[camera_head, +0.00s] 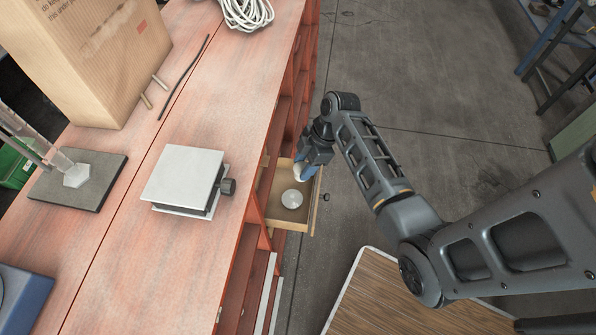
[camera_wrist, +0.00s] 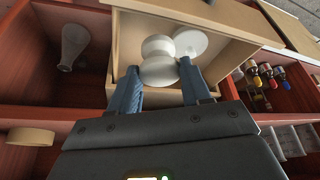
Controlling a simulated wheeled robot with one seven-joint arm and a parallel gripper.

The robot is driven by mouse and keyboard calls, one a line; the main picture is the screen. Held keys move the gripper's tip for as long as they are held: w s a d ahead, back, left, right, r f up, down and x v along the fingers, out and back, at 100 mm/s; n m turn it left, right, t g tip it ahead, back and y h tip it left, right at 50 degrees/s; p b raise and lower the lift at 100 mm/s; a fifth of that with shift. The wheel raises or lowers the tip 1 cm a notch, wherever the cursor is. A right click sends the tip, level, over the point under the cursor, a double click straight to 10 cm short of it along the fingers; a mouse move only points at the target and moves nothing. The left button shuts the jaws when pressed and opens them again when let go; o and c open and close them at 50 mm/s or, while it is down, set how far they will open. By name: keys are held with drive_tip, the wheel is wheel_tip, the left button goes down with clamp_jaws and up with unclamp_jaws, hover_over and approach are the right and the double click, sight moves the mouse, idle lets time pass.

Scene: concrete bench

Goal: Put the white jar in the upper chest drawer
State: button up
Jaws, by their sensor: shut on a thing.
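My gripper (camera_head: 303,168) is at the open drawer (camera_head: 268,211) of the red chest under the bench top. In the wrist view, my gripper (camera_wrist: 160,78) is shut on the white jar (camera_wrist: 158,68), with one blue finger on each side of it. The jar is over or inside the light wooden drawer (camera_wrist: 128,40); I cannot tell if it touches the drawer floor. In the head view, the jar (camera_head: 298,172) is mostly hidden by the gripper. A second pale round thing (camera_head: 292,199) lies in the drawer; it also shows in the wrist view (camera_wrist: 190,41).
Open red compartments flank the drawer: one holds a clear flask (camera_wrist: 73,45), another several small bottles (camera_wrist: 262,75). A lab jack (camera_head: 185,176), a cardboard box (camera_head: 95,55) and a coiled white cable (camera_head: 246,12) stand on the bench. A wooden-topped surface (camera_head: 400,305) is at the lower right.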

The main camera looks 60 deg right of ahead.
drive_tip(key=shift+w+a+f, duration=0.25)
drive_tip(key=shift+w+f, duration=0.2)
drive_tip(key=shift+w, duration=0.35)
drive_tip(key=shift+f, duration=2.05)
drive_tip(key=shift+f, duration=0.2)
drive_tip(key=o, duration=1)
drive_tip(key=shift+o, duration=0.2)
drive_tip(key=shift+r, duration=0.2)
